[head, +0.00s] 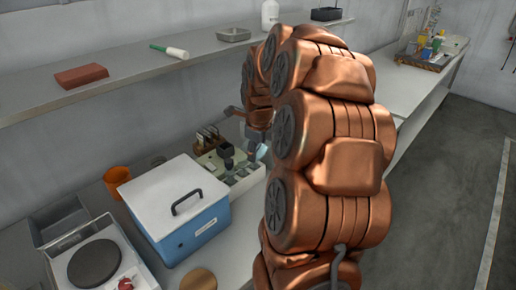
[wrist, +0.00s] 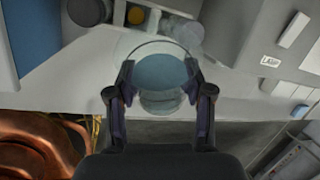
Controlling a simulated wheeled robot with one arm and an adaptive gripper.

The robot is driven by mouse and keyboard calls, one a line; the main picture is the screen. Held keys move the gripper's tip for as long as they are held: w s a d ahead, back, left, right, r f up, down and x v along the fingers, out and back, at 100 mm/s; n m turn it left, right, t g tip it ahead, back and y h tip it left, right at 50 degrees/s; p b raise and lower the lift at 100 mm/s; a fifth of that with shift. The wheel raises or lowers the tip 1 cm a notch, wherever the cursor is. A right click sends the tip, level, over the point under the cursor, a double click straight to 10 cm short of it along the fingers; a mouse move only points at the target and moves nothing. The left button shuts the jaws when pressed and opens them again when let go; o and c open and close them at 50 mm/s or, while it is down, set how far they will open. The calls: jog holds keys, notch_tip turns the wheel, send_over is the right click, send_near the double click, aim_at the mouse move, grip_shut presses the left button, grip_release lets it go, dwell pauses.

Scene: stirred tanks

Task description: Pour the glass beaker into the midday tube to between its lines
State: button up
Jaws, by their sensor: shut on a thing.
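My gripper (wrist: 158,82) is shut on the glass beaker (wrist: 160,104) in the wrist view, one finger on each side. The beaker is clear, and a blue-grey round liquid surface shows inside it. Its wide rim reaches toward the tubes and bench fittings at the top of the picture. In the head view my copper arm hides most of the gripper and beaker. A tube rack (head: 209,139) with several tubes shows left of the arm. I cannot tell which tube is the midday one, and no lines are readable.
A blue box with a white lid (head: 178,205) stands on the bench in front of the rack. An orange cup (head: 117,180) and a hotplate (head: 95,263) are at left. A shelf (head: 130,77) runs above the bench along the wall.

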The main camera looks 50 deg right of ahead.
jog(key=shift+w+f+g+h+b, duration=0.15)
jog(key=shift+g+h+b, duration=0.45)
jog(key=shift+g+b, duration=0.9)
dwell(1.8)
